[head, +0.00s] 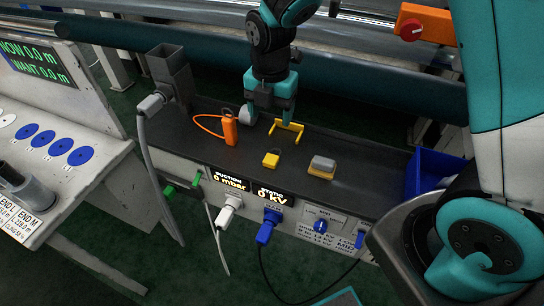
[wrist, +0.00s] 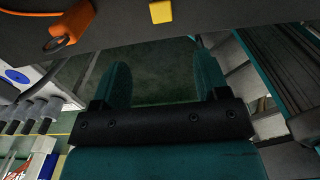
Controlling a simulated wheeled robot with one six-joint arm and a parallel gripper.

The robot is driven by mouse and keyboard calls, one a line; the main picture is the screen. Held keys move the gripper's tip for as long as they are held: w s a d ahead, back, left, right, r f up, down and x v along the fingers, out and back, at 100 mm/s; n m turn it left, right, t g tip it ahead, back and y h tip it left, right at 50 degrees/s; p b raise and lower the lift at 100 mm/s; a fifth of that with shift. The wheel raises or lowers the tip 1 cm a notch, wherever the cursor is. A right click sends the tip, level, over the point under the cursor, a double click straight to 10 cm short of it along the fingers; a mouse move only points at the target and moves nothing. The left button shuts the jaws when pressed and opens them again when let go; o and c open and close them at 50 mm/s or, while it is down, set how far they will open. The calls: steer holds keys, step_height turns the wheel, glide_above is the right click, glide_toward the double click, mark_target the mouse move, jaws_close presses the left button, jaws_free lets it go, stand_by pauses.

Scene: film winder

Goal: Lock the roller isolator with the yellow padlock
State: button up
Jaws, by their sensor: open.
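The small yellow padlock (head: 271,159) sits on the dark bench top in the head view, its shackle at the back. A yellow block at the top edge of the wrist view (wrist: 160,12) looks like its body. My gripper (head: 270,116) is open and empty above the bench, behind the padlock and apart from it. Its two spread fingers also show in the wrist view (wrist: 162,82). An orange box with a red knob (head: 411,29) at the upper right of the head view looks like the roller isolator; I cannot read a label on it.
A yellow fork-shaped piece (head: 287,131) lies just behind the padlock. An orange tool with a loop (head: 230,127) stands left, a grey-and-yellow block (head: 321,167) right. A blue bin (head: 433,174) is at the bench's right end. A long dark roller (head: 180,46) runs behind.

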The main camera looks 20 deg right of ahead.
steer(key=p, duration=0.1)
glide_above(271, 158)
step_height(271, 158, down, 9)
steer(key=shift+w+d+r, duration=0.1)
steer(key=shift+f+p, duration=1)
steer(key=shift+f, duration=1.75)
steer(key=shift+c, duration=0.5)
steer(key=c, duration=0.9)
